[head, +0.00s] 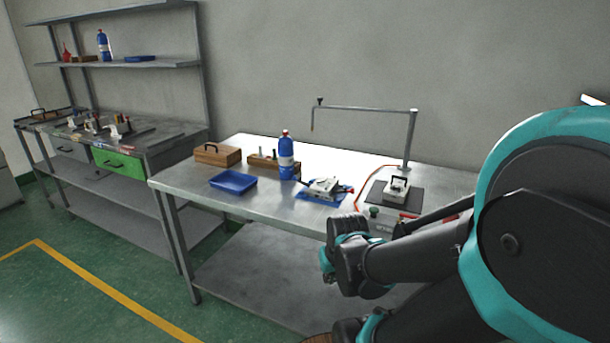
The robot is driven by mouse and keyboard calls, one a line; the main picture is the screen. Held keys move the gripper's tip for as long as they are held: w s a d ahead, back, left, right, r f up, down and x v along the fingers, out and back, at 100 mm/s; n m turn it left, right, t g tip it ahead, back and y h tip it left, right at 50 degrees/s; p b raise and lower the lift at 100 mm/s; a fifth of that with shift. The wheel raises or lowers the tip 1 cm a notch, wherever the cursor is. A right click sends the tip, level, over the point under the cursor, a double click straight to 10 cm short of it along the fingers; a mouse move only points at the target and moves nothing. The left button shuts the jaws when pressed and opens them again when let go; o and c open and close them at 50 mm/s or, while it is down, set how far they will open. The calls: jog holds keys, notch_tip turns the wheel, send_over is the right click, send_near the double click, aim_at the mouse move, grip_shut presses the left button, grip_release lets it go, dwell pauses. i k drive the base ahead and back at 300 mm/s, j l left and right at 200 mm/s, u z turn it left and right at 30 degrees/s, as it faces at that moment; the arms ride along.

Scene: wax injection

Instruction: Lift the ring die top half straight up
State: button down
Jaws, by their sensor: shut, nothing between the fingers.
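A small pale block with a dark arched handle (397,188) sits on a dark grey plate (377,194) at the right of the steel bench. Another pale, low block (323,185) lies on a blue mat (309,196) to its left, with a dark part at its right side. Both are small here, and I cannot tell which is the ring die or make out a seam between halves. My dark and teal arm crosses the lower right, in front of the bench edge. I cannot make out my gripper's fingers in this view.
A blue bottle (286,158), a blue tray (233,181) and wooden boxes (217,154) stand on the bench's left half. A bent metal post (411,140) rises behind the dark plate. A green button (374,211) is near the front. Shelving stands at left.

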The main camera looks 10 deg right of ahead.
aim_at(396, 192)
jog(key=z, duration=0.9)
